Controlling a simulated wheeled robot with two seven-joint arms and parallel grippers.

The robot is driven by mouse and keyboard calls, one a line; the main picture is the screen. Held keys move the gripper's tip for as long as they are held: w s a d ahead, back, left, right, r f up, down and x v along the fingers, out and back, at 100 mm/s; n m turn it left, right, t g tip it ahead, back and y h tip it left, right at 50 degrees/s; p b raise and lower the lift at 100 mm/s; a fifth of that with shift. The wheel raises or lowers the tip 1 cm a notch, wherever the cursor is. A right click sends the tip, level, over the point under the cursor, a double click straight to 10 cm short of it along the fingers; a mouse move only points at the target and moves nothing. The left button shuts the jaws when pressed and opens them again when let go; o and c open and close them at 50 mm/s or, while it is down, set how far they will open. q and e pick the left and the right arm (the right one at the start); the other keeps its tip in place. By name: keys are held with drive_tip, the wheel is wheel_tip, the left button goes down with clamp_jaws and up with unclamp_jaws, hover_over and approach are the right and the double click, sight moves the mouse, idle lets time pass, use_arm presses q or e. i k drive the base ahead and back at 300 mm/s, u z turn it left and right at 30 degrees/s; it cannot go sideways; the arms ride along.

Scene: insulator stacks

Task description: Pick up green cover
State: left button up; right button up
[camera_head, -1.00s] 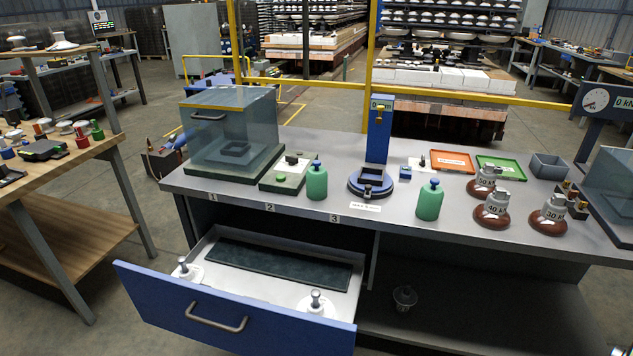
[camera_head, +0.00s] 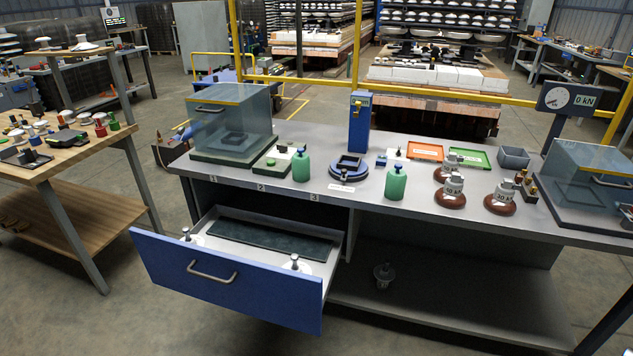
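Two green covers with blue knobs stand upright on the grey workbench (camera_head: 420,205). The left green cover (camera_head: 301,167) is beside the small green-based plate (camera_head: 270,166), near the label 2. The right green cover (camera_head: 395,184) stands to the right of the round blue fixture (camera_head: 348,169). Both are free of any gripper. Neither of my grippers shows in the head view.
An open blue drawer (camera_head: 225,283) juts out from the bench front. Glass-covered boxes stand at the left (camera_head: 233,125) and right (camera_head: 590,175).

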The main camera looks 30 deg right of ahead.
sight(301, 161)
drive_tip(key=k, duration=0.4)
drive_tip(key=z, duration=1.1)
drive_tip(key=i, duration=2.05)
drive_tip(key=u, duration=1.85)
